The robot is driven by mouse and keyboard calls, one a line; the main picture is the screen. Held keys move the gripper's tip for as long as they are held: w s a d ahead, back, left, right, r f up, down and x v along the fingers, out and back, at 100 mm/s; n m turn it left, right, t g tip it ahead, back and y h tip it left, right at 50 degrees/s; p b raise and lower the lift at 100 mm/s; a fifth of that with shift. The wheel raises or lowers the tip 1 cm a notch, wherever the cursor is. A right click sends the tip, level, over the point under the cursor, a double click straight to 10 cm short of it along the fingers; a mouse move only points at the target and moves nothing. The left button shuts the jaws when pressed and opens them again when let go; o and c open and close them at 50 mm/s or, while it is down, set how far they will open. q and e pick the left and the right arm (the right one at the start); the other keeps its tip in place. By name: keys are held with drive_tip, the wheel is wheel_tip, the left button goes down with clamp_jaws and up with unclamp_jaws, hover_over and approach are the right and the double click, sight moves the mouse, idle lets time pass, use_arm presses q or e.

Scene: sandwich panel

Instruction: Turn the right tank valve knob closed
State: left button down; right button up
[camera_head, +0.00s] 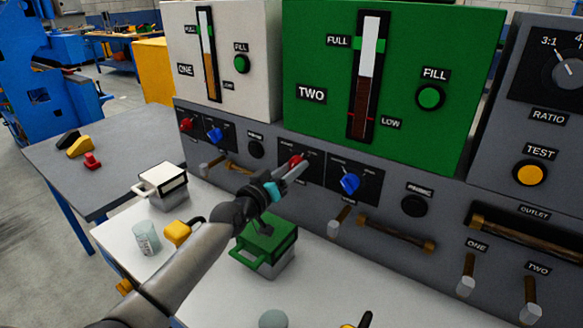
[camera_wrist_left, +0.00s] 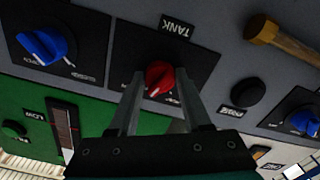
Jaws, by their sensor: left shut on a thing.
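The red tank valve knob (camera_head: 295,160) is on a black plate on the grey panel, below the green tank marked TWO (camera_head: 303,50). My left gripper (camera_head: 299,165) reaches it from the front and covers part of it. In the left wrist view, which is turned over, the red knob (camera_wrist_left: 158,76) sits between the two fingertips of my left gripper (camera_wrist_left: 161,82), under a TANK label. The fingers are shut on it. The knob's exact pointer angle is hard to read. My right gripper is not in view.
A blue knob (camera_head: 349,183) is just right of the red one. Another red knob (camera_head: 186,125) and blue knob (camera_head: 214,133) are on the left plate.

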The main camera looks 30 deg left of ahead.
use_arm(q)
drive_tip(key=shift+r+n+p, duration=0.1)
drive_tip(key=shift+n+p, duration=0.65)
drive_tip(key=shift+n, duration=5.85)
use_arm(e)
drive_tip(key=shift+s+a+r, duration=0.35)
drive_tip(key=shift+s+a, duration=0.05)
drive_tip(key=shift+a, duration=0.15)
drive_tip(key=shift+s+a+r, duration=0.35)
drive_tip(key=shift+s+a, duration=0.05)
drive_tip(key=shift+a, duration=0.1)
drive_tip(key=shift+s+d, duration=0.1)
use_arm(q)
drive_tip(key=shift+c, duration=1.8)
unclamp_jaws()
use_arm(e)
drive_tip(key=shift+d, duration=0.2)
